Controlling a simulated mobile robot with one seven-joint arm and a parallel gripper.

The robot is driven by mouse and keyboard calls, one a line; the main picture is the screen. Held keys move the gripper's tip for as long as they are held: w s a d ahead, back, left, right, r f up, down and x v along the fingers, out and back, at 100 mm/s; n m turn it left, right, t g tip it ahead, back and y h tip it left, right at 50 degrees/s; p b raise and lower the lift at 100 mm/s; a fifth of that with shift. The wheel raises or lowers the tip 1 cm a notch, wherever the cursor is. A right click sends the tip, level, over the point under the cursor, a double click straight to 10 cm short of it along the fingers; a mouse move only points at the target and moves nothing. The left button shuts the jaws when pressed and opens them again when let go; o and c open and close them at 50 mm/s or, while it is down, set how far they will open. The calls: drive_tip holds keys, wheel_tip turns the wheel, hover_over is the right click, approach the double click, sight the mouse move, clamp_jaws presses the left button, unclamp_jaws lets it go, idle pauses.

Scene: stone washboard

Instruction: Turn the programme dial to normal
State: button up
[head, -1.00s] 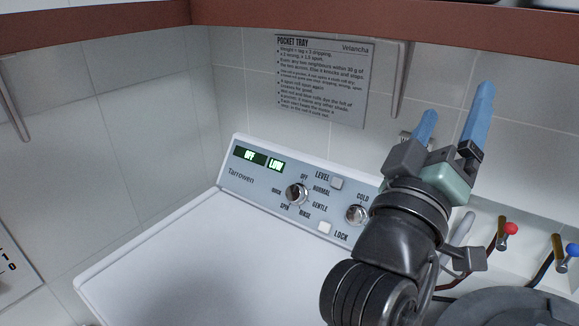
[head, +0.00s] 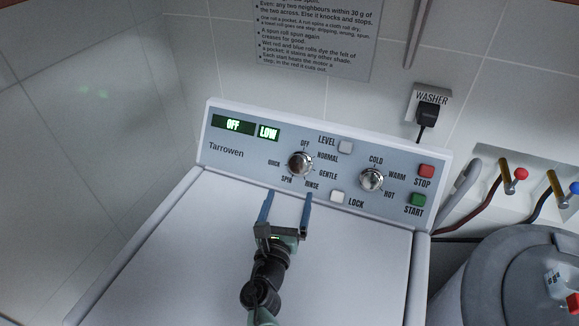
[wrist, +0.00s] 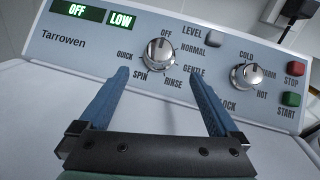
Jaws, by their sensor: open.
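The programme dial (head: 300,163) is a round silver knob on the washer's grey panel, ringed by OFF, NORMAL, GENTLE, RINSE, SPIN and QUICK. The left display (head: 234,124) reads OFF. In the wrist view the dial (wrist: 160,53) sits beyond and between my two blue fingers. My gripper (head: 286,198) is open and empty over the white lid, its fingertips pointing at the panel just below the dial, apart from it. The dial's exact pointer direction is too small to tell.
A temperature dial (head: 371,180), red STOP button (head: 426,171), green START button (head: 416,199), LEVEL button (head: 345,147) and LOCK button (head: 338,196) share the panel. A second display (head: 269,132) reads LOW. A grey drum (head: 500,280) stands at right. The washer lid (head: 170,250) is clear.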

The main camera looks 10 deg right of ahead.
sight(297, 169)
drive_tip(key=b+x, duration=0.3)
drive_tip(key=x, duration=0.6)
drive_tip(key=shift+w+d+f+b, duration=0.1)
drive_tip(key=shift+w+f+b, duration=0.1)
drive_tip(key=shift+b, duration=0.15)
drive_tip(key=shift+w+d+r, duration=0.15)
drive_tip(key=shift+w+d, duration=0.1)
drive_tip(key=shift+w, duration=0.35)
drive_tip(key=shift+b, duration=0.3)
drive_tip(key=c, duration=1.4)
